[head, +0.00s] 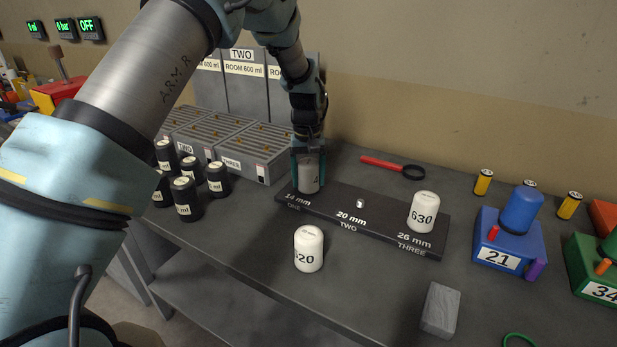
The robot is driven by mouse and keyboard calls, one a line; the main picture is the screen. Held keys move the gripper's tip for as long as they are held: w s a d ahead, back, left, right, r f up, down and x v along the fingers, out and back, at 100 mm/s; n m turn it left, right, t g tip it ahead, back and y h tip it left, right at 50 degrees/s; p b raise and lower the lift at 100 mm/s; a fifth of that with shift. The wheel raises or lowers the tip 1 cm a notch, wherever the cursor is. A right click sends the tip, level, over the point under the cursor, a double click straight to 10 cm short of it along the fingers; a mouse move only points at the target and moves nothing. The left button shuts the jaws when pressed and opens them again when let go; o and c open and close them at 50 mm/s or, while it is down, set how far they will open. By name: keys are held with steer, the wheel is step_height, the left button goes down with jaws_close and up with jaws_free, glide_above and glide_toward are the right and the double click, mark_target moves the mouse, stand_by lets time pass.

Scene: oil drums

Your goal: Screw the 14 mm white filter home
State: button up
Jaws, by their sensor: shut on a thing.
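My gripper (308,160) points down over the left end of a black plate (375,214) and is shut on a white filter (308,178). That filter stands upright at the spot marked 14 mm, ONE; its number is mostly hidden by a finger. I cannot tell how far it is seated. A white filter marked 630 (423,212) stands at the 26 mm, THREE spot. A small pale stub (360,203) shows at the 20 mm, TWO spot. Another white filter, its number ending in 20 (308,248), stands on the bench in front of the plate.
Several black bottles (187,199) stand left of the plate, before grey slotted trays (251,150). A red-handled tool (392,167) lies behind the plate. A grey block (440,310) lies in front on the right. Blue (508,243) and green (592,270) boxes stand at the right.

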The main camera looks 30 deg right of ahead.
steer(key=shift+c, duration=1.4)
steer(key=shift+m, duration=0.3)
jaws_close()
steer(key=m, duration=0.5)
steer(key=shift+d+m, duration=0.1)
steer(key=shift+m, duration=0.3)
steer(key=m, duration=0.5)
steer(key=shift+p, duration=0.35)
steer(key=shift+m, duration=0.6)
steer(key=m+p, duration=0.1)
steer(key=m, duration=0.4)
steer(key=shift+m+p, duration=0.3)
steer(key=shift+m, duration=0.4)
